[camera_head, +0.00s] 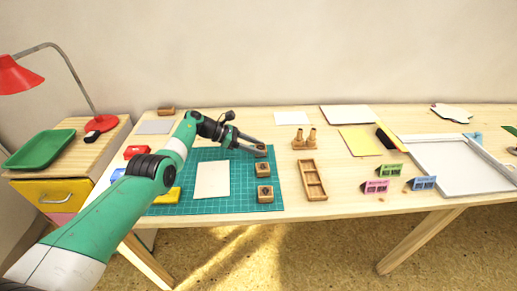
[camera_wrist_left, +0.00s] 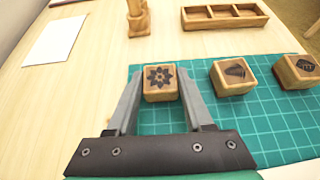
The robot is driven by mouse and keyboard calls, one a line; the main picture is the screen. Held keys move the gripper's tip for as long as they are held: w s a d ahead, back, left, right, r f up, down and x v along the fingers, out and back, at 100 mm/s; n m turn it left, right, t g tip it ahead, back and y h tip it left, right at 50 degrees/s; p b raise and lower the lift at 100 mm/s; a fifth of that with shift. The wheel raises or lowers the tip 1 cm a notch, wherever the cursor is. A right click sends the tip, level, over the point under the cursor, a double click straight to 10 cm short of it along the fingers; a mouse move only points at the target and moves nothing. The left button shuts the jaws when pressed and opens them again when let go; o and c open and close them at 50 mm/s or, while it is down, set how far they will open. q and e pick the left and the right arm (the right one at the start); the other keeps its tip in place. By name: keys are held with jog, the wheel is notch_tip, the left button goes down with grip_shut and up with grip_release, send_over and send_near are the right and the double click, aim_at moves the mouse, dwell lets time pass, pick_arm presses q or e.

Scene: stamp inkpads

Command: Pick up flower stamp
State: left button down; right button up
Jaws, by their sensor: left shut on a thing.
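The flower stamp (camera_wrist_left: 160,84) is a small wooden block with a dark flower on its top face. It stands at the edge of the green cutting mat (camera_head: 238,206), the rearmost of three stamps in the head view (camera_head: 262,154). My left gripper (camera_head: 258,148) has its two fingers on either side of the flower stamp and is shut on it. The stamp looks upright at mat level; any gap below it cannot be made out. Two other stamps stand in line with it, a middle one (camera_wrist_left: 233,76) and a front one (camera_wrist_left: 297,71). My right gripper is not in view.
A wooden three-compartment tray (camera_head: 313,181) lies right of the mat, with a small wooden holder (camera_head: 304,140) behind it. A white card (camera_head: 212,180) lies on the mat. Red (camera_head: 137,151) and yellow (camera_head: 168,196) inkpads are near my left arm. Bare table separates mat and tray.

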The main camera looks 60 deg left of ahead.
pick_arm(q)
jog(key=r+p, duration=0.4)
jog(key=shift+s+r+p, duration=0.2)
jog(key=shift+r+p, duration=0.1)
jog(key=s+d+r+p, duration=0.6)
jog(key=s+r+p, duration=0.2)
jog(key=s+p, duration=0.4)
jog(key=shift+d+r, duration=0.15)
jog(key=shift+d, duration=0.2)
